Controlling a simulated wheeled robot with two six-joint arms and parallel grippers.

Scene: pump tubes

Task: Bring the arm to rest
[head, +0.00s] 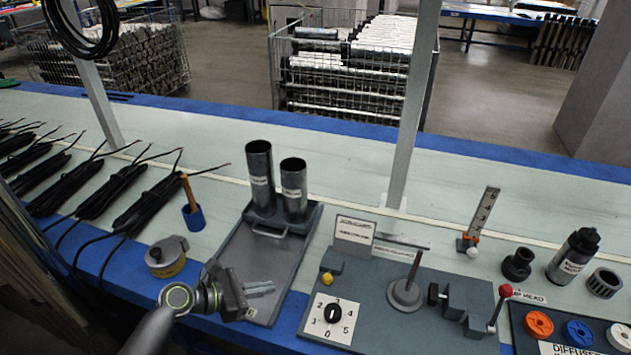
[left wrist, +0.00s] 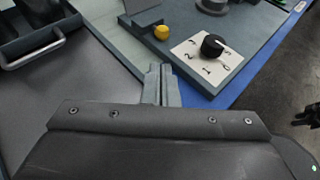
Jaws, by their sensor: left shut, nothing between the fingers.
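My left gripper (head: 262,288) is shut and empty. It hangs over the near end of the grey tray (head: 240,260), with its fingers pointing right toward the control board (head: 370,320). In the left wrist view its closed fingers (left wrist: 161,85) point at the board's edge, near the yellow button (left wrist: 161,32) and the black numbered dial (left wrist: 212,46). Nothing shows between the fingers. My left arm comes in from the bottom of the head view. My right gripper is not in view.
Two dark tubes (head: 259,178) (head: 293,190) stand upright at the tray's far end. A red-knobbed lever (head: 498,308) and white upright post (head: 412,110) stand to the right.

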